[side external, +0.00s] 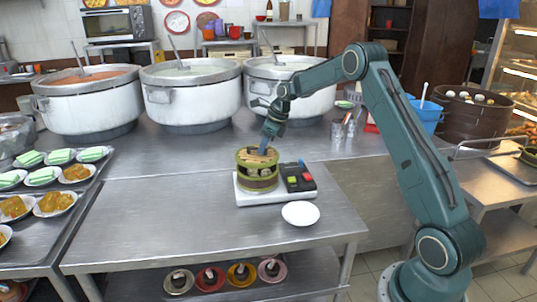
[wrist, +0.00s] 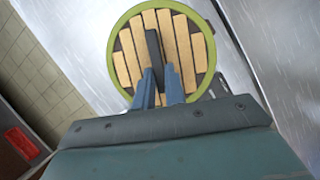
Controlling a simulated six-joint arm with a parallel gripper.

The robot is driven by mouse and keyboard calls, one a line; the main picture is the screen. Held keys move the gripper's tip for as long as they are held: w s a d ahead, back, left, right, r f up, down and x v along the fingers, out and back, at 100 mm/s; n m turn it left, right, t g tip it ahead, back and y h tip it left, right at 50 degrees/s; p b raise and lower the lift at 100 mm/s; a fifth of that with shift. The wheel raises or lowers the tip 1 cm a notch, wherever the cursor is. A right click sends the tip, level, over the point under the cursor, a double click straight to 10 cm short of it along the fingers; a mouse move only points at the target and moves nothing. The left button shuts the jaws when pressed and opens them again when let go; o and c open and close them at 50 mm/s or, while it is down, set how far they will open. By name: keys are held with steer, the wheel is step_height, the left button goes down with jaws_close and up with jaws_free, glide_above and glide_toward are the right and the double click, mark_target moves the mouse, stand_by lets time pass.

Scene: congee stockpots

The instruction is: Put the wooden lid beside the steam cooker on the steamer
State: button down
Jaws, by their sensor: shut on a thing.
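The wooden lid (wrist: 188,45) is round, with pale slats, a green rim and a dark bar handle; it fills the upper middle of the wrist view. My gripper (wrist: 160,84) is shut on its handle. In the side view my gripper (side external: 264,148) points down over the steamer, and the lid (side external: 248,156) is at the steamer's top. The steamer (side external: 257,182) is a round green-banded basket on the white base of the steam cooker (side external: 245,199). I cannot tell whether the lid rests fully on its rim. The wrist view hides the basket under the lid.
A black control panel (side external: 298,177) with coloured buttons is right of the steamer. A white plate (side external: 300,213) lies in front. Large stockpots (side external: 190,100) stand behind. Trays of food plates (side external: 40,207) are at left. The steel table left of the cooker is clear.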

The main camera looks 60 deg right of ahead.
mark_target(264, 154)
steer(key=shift+f, duration=1.65)
steer(key=shift+f, duration=0.15)
steer(key=c, duration=1.5)
jaws_free()
steer(key=shift+o, duration=0.2)
steer(key=v, duration=1.2)
